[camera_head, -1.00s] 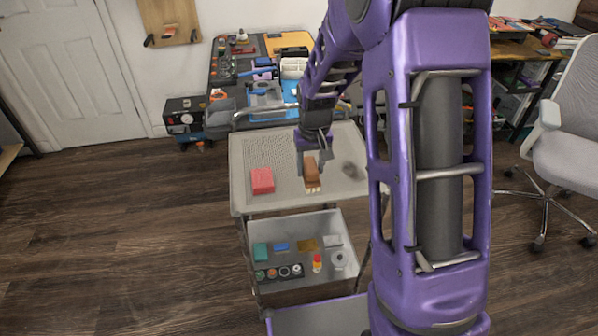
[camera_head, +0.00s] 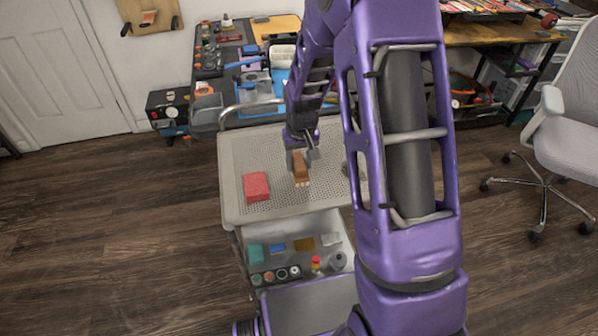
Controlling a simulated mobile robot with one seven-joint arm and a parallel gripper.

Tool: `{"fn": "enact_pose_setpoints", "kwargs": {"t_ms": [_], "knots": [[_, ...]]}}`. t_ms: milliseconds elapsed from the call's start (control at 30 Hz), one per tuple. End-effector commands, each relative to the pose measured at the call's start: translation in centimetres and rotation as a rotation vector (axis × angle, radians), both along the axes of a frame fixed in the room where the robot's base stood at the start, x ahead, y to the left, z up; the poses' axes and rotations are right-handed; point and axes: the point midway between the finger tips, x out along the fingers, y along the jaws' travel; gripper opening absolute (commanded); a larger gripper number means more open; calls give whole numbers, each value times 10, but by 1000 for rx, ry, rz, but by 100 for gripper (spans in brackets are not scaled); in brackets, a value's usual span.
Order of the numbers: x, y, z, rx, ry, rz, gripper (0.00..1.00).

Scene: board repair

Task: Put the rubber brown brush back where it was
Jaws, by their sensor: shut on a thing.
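The brown brush (camera_head: 300,172) is in my gripper (camera_head: 301,158), above or at the perforated top of the cart (camera_head: 240,150). Its pale bristle end points down toward the front of the cart. My gripper is shut on the brush. I cannot tell whether the brush touches the cart top. A red block (camera_head: 256,187) lies on the cart top to the left of the brush. My arm hides part of the cart's right side.
The lower drawer (camera_head: 255,234) holds several small items, with a red-capped bottle (camera_head: 316,263) among them. Behind the cart is a workbench (camera_head: 205,115) crowded with tools. A grey office chair (camera_head: 575,145) stands at the right. The floor at the left is clear.

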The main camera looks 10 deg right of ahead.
Motion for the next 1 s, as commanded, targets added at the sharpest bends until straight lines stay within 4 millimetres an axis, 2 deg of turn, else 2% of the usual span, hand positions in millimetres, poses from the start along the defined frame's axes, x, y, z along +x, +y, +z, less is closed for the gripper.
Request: {"fn": "enact_pose_setpoints", "kwargs": {"t_ms": [233,600,633,800,1000], "knots": [[-1,0,-33,0,3,0,0],[0,0,-39,0,0,0,0],[0,0,-39,0,0,0,53],[0,0,-38,0,1,0,82],[0,0,-38,0,1,0,82]]}}
